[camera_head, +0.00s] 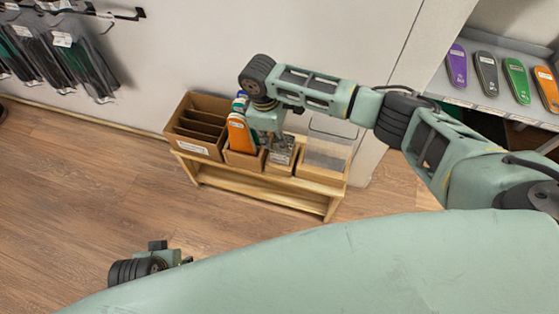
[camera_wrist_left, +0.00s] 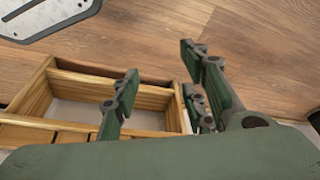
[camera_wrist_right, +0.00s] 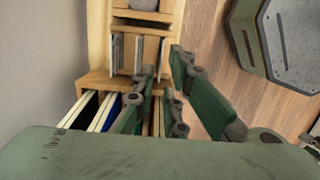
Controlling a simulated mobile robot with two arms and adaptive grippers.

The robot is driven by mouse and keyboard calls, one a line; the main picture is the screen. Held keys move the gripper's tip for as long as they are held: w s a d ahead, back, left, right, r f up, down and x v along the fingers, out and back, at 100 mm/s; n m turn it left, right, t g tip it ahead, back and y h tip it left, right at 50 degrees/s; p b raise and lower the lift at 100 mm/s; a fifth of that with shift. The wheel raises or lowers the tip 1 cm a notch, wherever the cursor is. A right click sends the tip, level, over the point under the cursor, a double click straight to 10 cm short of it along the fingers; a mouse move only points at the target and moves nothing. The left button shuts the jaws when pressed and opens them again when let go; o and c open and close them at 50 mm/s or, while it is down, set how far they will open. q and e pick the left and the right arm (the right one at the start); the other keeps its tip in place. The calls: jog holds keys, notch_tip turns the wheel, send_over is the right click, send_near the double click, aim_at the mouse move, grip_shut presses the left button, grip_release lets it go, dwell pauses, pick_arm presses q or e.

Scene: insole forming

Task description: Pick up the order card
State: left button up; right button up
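Upright cards or thin sheets stand in a small wooden box on the low bench, in the head view (camera_head: 283,157) and the right wrist view (camera_wrist_right: 117,54). I cannot tell which is the order card. My right gripper (camera_head: 275,138) hangs pointing down over the bench boxes. In the right wrist view, its fingers (camera_wrist_right: 163,70) are partly apart, near the cards, with nothing seen between them.
The wooden bench (camera_head: 262,195) stands against the wall. It also holds a divided brown box (camera_head: 192,130), an orange insole (camera_head: 240,132) in a box, and a clear-fronted box (camera_head: 325,158). Coloured insoles (camera_head: 515,80) lie on a shelf at right. The floor (camera_head: 90,190) at left is clear.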

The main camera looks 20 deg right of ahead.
aim_at(280, 161)
notch_tip(280, 161, down, 2)
jog(key=shift+s+d+f, duration=0.1)
pick_arm(q)
jog(key=b+v, duration=0.2)
jog(key=v, duration=0.5)
jog(key=shift+w+r, duration=0.15)
jog(key=shift+r, duration=0.35)
pick_arm(e)
jog(key=shift+s+d+f, duration=0.15)
jog(key=shift+f, duration=1)
jog(key=shift+s+d+f, duration=0.1)
jog(key=shift+d+f, duration=0.05)
jog(key=shift+f, duration=1)
pick_arm(q)
jog(key=shift+a, duration=0.1)
pick_arm(e)
grip_shut()
jog(key=shift+r, duration=0.1)
